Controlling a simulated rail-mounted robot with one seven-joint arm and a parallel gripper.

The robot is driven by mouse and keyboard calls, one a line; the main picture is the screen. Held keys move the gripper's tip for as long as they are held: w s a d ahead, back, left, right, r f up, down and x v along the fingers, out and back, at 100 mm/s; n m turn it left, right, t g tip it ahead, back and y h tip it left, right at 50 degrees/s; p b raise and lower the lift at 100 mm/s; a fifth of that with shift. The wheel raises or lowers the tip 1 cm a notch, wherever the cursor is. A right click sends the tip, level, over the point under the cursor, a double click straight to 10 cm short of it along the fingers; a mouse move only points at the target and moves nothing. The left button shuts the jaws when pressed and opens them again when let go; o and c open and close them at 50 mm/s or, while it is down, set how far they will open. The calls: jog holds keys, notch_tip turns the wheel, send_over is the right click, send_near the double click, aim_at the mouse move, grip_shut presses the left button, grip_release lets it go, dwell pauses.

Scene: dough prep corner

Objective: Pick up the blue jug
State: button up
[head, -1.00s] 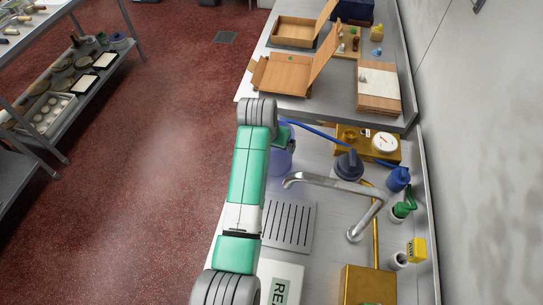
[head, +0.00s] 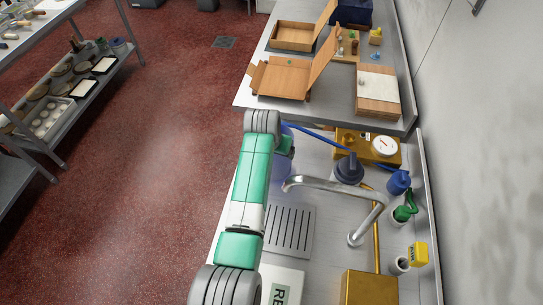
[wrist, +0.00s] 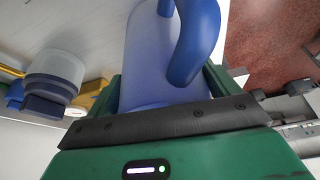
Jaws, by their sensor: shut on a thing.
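The blue jug (wrist: 152,60) fills the middle of the wrist view. It has a pale, see-through blue body and a solid blue handle (wrist: 195,40). My gripper (wrist: 165,88) has its green jaws on either side of the jug body and is shut on it. In the head view only part of the jug (head: 287,163) shows, because my arm hides the rest. It is at the left side of the steel sink counter. I cannot tell whether its base touches the counter.
A steel tap (head: 335,188) stands right of the jug, with a dark blue-grey knobbed thing (head: 348,168) behind it. A brass box with a gauge (head: 384,146) is further back. A slotted drain plate (head: 288,230) lies in front. Wooden boxes (head: 283,77) sit on the far counter.

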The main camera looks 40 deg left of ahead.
notch_tip(320, 180, up, 10)
jog(key=shift+p, duration=0.4)
notch_tip(320, 180, up, 5)
jog(key=p, duration=0.5)
jog(key=shift+f, duration=0.1)
